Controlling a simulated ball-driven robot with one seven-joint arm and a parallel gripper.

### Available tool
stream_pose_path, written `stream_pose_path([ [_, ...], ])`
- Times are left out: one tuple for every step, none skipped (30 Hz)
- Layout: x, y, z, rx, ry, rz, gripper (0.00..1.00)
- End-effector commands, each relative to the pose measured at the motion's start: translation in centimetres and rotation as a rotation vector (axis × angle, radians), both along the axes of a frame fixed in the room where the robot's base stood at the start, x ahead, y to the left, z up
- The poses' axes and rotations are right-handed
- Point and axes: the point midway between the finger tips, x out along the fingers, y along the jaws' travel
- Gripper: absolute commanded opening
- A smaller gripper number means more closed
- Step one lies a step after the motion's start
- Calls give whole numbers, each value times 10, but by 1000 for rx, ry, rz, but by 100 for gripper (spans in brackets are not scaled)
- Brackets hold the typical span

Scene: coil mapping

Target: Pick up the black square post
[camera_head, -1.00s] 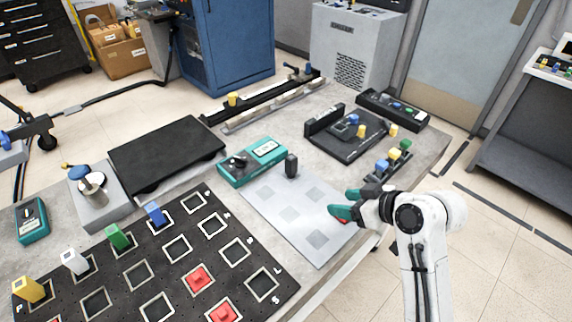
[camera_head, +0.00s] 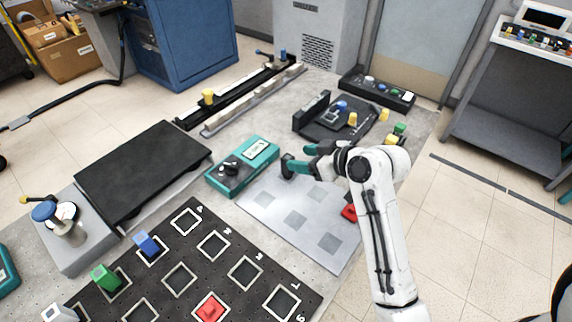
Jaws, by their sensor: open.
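The black square post (camera_head: 287,165) stands upright at the upper left corner of the light grey mat (camera_head: 262,213), just right of the teal meter. My gripper (camera_head: 301,160) is at the post, coming from the right. Its teal-tipped fingers are open and reach to the post; part of the post is hidden by them. I cannot tell whether the fingers touch it.
A teal meter (camera_head: 243,166) sits close on the left. A black board with square frames (camera_head: 185,265) holds blue, green and red posts. A red piece (camera_head: 349,212) lies on the mat's right edge, below my arm. A black platform (camera_head: 145,175) is farther left.

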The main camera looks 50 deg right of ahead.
Motion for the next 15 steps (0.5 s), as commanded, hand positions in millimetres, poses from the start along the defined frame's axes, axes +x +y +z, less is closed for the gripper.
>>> stream_pose_path([
  [5,0,-2,-1,-1,0,60],
  [6,0,-3,-1,0,0,60],
  [8,0,-4,-1,0,0,60],
  [9,1,-5,-1,1,0,60],
  [11,1,-5,-1,0,0,60],
  [13,1,-7,-1,0,0,60],
  [15,1,-9,0,1,0,60],
  [18,1,-11,0,2,0,60],
  [23,2,-14,0,2,1,60],
  [27,2,-17,0,2,1,60],
  [31,3,-19,0,2,1,60],
  [35,3,-23,-1,1,0,60],
  [39,3,-25,0,1,1,60],
  [43,3,-26,-1,0,0,60],
  [46,3,-29,-1,1,0,60],
])
